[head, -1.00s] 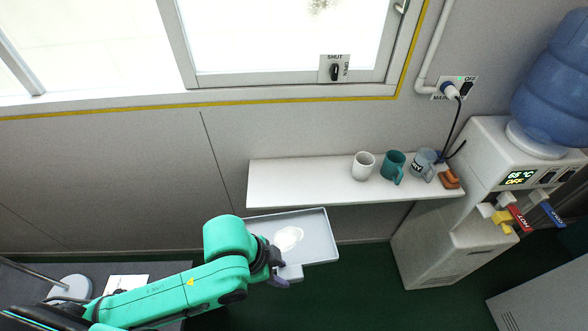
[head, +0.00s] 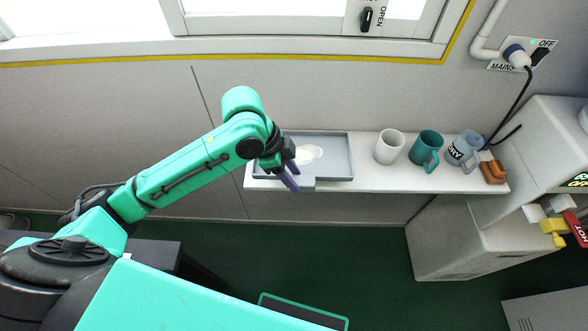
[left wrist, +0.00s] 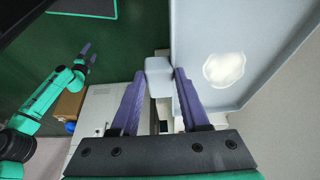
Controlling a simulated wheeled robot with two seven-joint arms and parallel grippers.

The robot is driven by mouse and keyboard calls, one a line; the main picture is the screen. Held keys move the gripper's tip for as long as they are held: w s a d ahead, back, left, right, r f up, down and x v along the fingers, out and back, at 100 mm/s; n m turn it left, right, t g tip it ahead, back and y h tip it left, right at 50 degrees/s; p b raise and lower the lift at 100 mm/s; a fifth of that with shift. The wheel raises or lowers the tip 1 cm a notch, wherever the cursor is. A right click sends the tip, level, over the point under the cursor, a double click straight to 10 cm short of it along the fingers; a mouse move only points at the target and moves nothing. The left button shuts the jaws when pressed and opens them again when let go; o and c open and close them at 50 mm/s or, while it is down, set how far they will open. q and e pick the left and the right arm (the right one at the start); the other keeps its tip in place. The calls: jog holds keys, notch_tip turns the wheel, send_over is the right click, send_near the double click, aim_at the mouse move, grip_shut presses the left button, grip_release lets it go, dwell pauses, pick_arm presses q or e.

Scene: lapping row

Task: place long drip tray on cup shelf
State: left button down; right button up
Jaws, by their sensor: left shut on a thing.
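The long drip tray (head: 335,141) is a shallow grey tray with a white patch inside, seen over the left part of the white cup shelf (head: 385,181). Whether it touches the shelf I cannot tell. My left gripper (head: 294,180) is shut on the tab at the tray's front edge. In the left wrist view, its purple fingers (left wrist: 158,74) stand either side of the tab, and the tray (left wrist: 210,98) extends to the right. My right gripper (left wrist: 91,54) shows small in that view, its two fingers apart and empty.
A white mug (head: 389,147), a teal mug (head: 425,149), a grey-blue mug (head: 462,148) and a brown object (head: 492,171) stand on the shelf's right half. The water dispenser (head: 460,235) is at the right. The wall and window (head: 260,8) are behind the shelf.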

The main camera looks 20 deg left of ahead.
aim_at(301, 160)
pick_arm(q)
jog(key=w, duration=0.2)
jog(key=w+a+p, duration=0.1)
jog(key=w, duration=0.1)
jog(key=w+a, duration=0.1)
jog(key=w, duration=0.2)
jog(key=shift+w+r+p, duration=0.1)
jog(key=shift+r+p, duration=0.2)
jog(key=shift+r, duration=0.05)
notch_tip(301, 160, down, 7)
jog(key=shift+r+p, duration=0.1)
jog(key=shift+p, duration=0.95)
jog(key=shift+f, duration=0.35)
jog(key=shift+c, duration=2)
grip_release()
jog(key=b+v, duration=0.1)
jog(key=v, duration=1.1)
jog(key=shift+b, duration=0.3)
